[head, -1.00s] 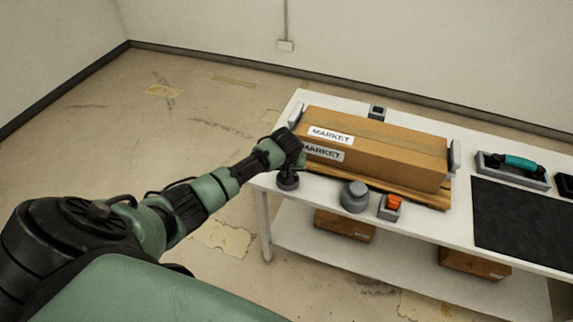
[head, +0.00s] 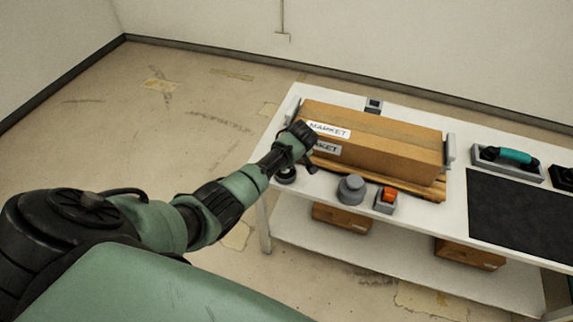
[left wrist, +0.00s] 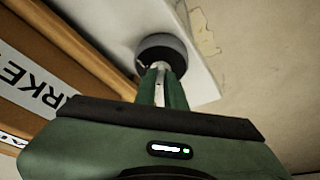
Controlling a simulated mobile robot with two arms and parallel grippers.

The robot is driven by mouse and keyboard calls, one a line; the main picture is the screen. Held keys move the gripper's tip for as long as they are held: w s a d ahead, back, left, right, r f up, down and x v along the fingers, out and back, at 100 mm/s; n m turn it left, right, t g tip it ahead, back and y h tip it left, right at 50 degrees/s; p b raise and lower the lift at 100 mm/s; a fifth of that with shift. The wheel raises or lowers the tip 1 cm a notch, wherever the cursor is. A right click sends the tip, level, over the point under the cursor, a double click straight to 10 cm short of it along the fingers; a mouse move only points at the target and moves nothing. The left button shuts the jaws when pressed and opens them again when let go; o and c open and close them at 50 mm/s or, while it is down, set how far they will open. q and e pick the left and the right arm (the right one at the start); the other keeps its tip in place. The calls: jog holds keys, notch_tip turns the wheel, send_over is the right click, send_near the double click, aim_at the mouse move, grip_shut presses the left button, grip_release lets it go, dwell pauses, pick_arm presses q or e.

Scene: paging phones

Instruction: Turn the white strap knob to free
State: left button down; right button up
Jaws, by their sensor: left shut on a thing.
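In the left wrist view my left gripper (left wrist: 162,85) is shut on the white strap knob (left wrist: 160,66), a narrow pale piece showing between the two green fingers. The knob stands at a dark round base (left wrist: 165,48) near the edge of the white table. In the head view that base (head: 286,175) shows at the table's left front corner, beside the cardboard box, and my left gripper (head: 308,166) is over it. The knob itself is hidden there by my gripper and wrist. My right gripper is not in view.
A cardboard box (head: 385,142) labelled MARKET lies on a wooden board between grey brackets. A grey round knob (head: 351,188) and an orange switch (head: 389,195) are at the front edge. A black mat (head: 520,215) and teal-handled tool (head: 512,156) are further right.

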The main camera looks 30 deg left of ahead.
pick_arm(q)
jog(key=shift+w+r, duration=0.1)
jog(key=c, duration=1.5)
grip_release()
jog(key=v, duration=0.7)
jog(key=shift+d+r+b, duration=0.1)
jog(key=shift+r+b, duration=0.2)
